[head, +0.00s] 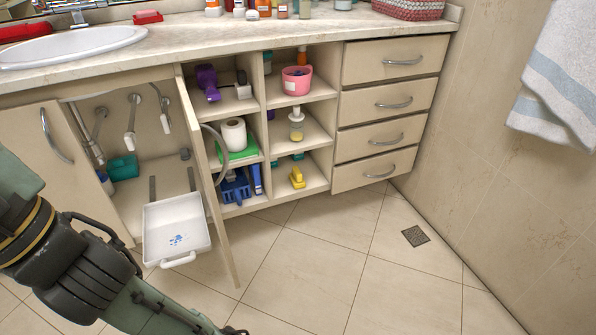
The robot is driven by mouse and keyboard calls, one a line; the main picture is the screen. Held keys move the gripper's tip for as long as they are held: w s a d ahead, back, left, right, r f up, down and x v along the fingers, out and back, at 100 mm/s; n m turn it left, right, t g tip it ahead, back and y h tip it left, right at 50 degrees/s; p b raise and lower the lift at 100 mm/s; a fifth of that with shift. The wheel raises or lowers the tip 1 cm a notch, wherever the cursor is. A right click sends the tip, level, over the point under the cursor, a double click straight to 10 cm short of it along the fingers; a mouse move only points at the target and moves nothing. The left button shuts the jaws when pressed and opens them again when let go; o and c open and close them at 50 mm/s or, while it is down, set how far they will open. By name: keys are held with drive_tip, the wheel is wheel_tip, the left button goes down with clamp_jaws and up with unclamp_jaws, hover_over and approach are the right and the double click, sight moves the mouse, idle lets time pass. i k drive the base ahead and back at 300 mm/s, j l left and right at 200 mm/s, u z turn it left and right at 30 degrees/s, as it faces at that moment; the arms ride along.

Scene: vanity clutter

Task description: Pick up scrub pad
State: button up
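I cannot tell for sure which thing is the scrub pad. A flat green item (243,152) lies under a white paper roll on a middle shelf of the open vanity. A small red item (147,17) lies on the countertop near the sink. A small yellow item (297,177) sits on the bottom shelf to the right. My arm crosses the lower left corner, and its far end runs out of the bottom edge. I cannot see my gripper's fingers.
An open cabinet door (208,190) juts toward me, next to a pulled-out white tray (163,224). A blue basket (235,190), a pink bucket (296,84) and a pump bottle (296,125) stand on shelves. Closed drawers (378,133) are at right. The tiled floor right of the door is clear.

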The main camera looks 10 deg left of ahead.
sight(296, 178)
drive_tip(key=i+l, duration=0.65)
drive_tip(key=l, duration=0.15)
drive_tip(key=i+l, duration=0.15)
drive_tip(key=i, duration=0.45)
drive_tip(key=i+l, duration=0.15)
drive_tip(key=i, duration=0.5)
drive_tip(key=i+j, duration=0.2)
drive_tip(key=i+z, duration=0.05)
